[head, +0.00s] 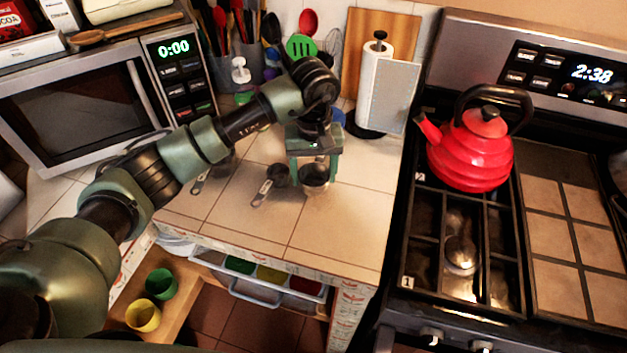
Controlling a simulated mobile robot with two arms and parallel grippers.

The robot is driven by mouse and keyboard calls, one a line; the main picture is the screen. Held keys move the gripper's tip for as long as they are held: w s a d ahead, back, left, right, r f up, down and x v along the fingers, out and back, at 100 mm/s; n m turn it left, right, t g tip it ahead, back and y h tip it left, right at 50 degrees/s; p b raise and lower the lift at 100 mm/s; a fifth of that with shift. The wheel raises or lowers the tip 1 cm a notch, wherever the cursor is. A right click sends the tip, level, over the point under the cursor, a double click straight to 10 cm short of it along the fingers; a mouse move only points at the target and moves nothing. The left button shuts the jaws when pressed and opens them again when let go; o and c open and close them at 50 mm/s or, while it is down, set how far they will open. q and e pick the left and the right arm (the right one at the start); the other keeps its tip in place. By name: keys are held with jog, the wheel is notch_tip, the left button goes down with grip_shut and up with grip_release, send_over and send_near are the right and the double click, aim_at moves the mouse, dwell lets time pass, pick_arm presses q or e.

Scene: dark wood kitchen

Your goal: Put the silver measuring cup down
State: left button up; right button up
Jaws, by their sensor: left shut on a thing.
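My left gripper (314,172) points down over the tiled counter (340,228), right of centre. It is shut on a small round silver measuring cup (314,178), dark inside, which sits between the fingers. The cup is low, close to the counter; I cannot tell whether it touches. Its handle is not clear from here. My right gripper is not in view.
A similar measuring cup (277,175) lies just left of the gripper, handle toward me. Another handle (200,182) shows farther left. A paper towel holder (375,90) stands behind, a red kettle (470,150) on the stove at right. The counter's front right is clear.

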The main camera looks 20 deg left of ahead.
aim_at(314, 183)
pick_arm(q)
jog(key=shift+f+p, duration=0.35)
jog(key=shift+f, duration=1.45)
jog(key=shift+f, duration=0.15)
jog(key=o, duration=1.4)
